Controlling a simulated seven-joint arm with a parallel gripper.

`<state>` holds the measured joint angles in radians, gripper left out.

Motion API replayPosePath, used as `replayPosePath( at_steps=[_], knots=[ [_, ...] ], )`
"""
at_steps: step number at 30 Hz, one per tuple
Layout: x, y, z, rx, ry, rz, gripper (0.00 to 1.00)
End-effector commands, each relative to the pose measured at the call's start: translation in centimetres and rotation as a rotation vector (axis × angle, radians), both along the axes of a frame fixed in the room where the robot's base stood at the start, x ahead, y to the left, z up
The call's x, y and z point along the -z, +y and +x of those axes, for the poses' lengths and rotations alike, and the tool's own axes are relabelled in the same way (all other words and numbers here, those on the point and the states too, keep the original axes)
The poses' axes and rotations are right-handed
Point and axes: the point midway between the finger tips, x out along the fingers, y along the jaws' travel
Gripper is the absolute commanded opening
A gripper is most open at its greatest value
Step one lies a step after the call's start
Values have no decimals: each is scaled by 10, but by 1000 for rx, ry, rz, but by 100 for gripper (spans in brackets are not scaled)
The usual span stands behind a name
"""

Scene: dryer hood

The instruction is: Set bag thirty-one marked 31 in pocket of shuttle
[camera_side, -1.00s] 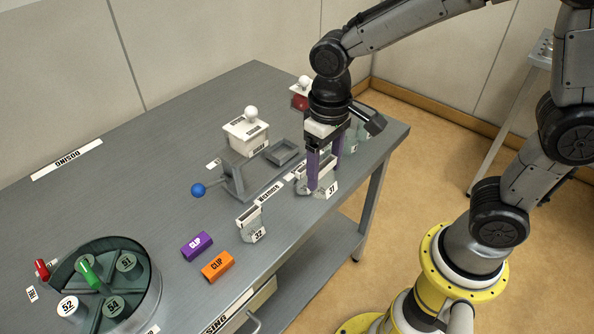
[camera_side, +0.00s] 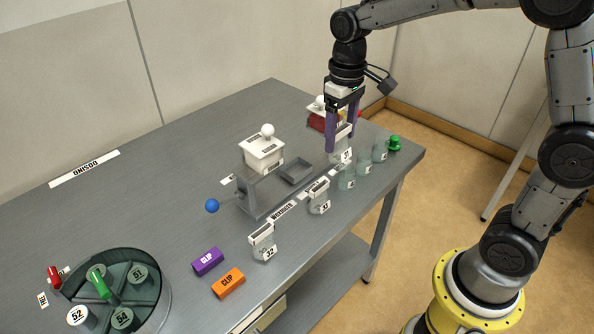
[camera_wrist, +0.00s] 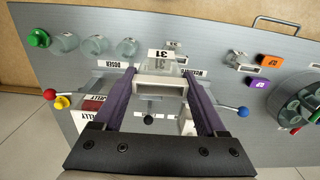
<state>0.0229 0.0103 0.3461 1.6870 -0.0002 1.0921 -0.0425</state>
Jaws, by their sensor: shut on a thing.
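My gripper (camera_side: 341,143) has its purple fingers closed on bag thirty-one (camera_side: 342,152), a clear bag with a white top bar, held upright above the bench. In the wrist view bag thirty-one (camera_wrist: 158,64) sits between the fingers, its 31 label readable. The shuttle's pocket appears to be the open grey rectangular tray (camera_side: 295,171) beside the white-lidded unit, left of and below my gripper in the side view. It looks empty. In the wrist view the held bag and my gripper hide much of that area.
Two other bags stand along the front edge, bag 32 (camera_side: 263,242) and another (camera_side: 319,196). Several clear jars (camera_side: 363,163) stand at the right. The white-lidded unit (camera_side: 262,155) has a blue-balled lever (camera_side: 212,206). Purple (camera_side: 208,261) and orange (camera_side: 228,283) clips lie near a round carousel (camera_side: 120,290).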

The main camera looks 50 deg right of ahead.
Motion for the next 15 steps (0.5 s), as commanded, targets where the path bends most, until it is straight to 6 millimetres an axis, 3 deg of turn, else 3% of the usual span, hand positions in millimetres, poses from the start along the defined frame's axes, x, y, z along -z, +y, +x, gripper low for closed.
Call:
replayPosePath(
  at_steps=[5, 15],
  knots=[
    [12, -8, 19, 21, 10, 1, 22],
    [44, -10, 90, 20, 9, 0, 22]
  ],
)
